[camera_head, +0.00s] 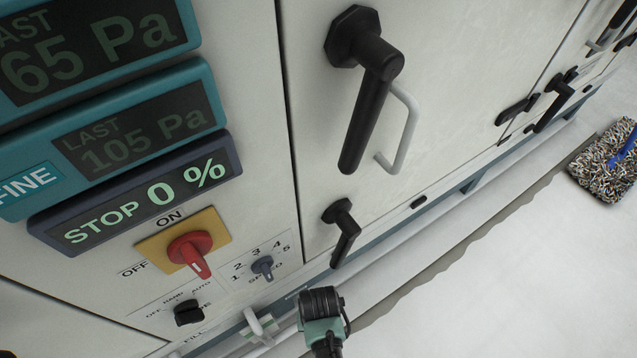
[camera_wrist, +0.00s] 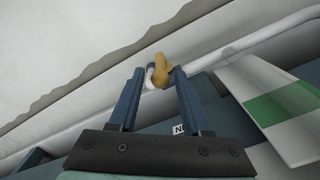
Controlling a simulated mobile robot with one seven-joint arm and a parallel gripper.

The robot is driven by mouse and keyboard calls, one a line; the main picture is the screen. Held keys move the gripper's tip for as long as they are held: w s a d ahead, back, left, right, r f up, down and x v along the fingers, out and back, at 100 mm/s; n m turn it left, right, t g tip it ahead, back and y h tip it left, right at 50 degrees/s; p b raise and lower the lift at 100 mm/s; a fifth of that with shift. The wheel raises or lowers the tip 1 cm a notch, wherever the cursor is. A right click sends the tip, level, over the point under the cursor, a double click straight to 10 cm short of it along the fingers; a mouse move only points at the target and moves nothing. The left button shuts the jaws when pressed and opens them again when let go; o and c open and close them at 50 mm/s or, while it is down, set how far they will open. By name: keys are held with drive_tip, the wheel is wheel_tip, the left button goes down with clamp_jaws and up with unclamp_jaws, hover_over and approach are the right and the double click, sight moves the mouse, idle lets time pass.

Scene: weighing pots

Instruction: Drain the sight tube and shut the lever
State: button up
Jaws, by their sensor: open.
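In the wrist view, my gripper (camera_wrist: 156,74) is open, with one blue finger on each side of a small brass-coloured lever (camera_wrist: 163,70). The lever sits at a pale pipe (camera_wrist: 228,52) that runs diagonally across the view. The right fingertip is very close to the lever; I cannot tell whether it touches. A white plate with a green band (camera_wrist: 282,103) stands at the right; I cannot make out a sight tube or liquid level. In the head view, my wrist (camera_head: 322,308) is low beside the cabinet, and the fingers and lever are hidden.
The cabinet front carries black door handles (camera_head: 368,85), a red rotary switch (camera_head: 190,252) and a display reading STOP 0 % (camera_head: 140,195). A white bent bar (camera_head: 262,326) shows left of my wrist. A mop head (camera_head: 606,160) lies on the otherwise clear floor at right.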

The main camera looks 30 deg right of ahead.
wheel_tip(320, 180, down, 6)
drive_tip(key=b, duration=0.3)
drive_tip(key=shift+f+b, duration=0.1)
drive_tip(key=shift+b, duration=0.2)
clamp_jaws()
idle(1.1)
